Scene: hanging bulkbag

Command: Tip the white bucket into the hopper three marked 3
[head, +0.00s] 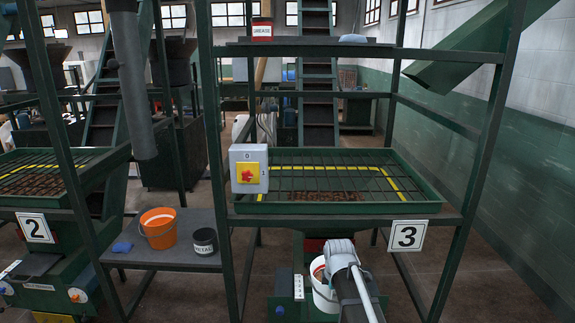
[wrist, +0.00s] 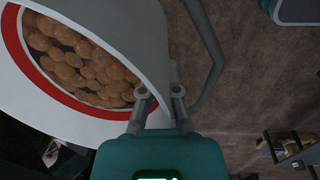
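The white bucket (head: 324,298) is low in front of hopper three, below its tray, partly hidden by my arm. In the wrist view the white bucket (wrist: 70,130) has a red band inside and holds brown lumps (wrist: 80,65). My gripper (wrist: 160,92) has one finger inside the bucket's rim and one outside, with the white wall pinched between them. In the head view my gripper (head: 338,262) is at the bucket's top edge.
A grey switch box (head: 249,168) and green frame posts (head: 478,160) stand around hopper three. An orange bucket (head: 158,229) and a dark tin (head: 205,241) sit on a side bench. Hopper two (head: 35,228) is left. A green chute (head: 465,50) hangs upper right.

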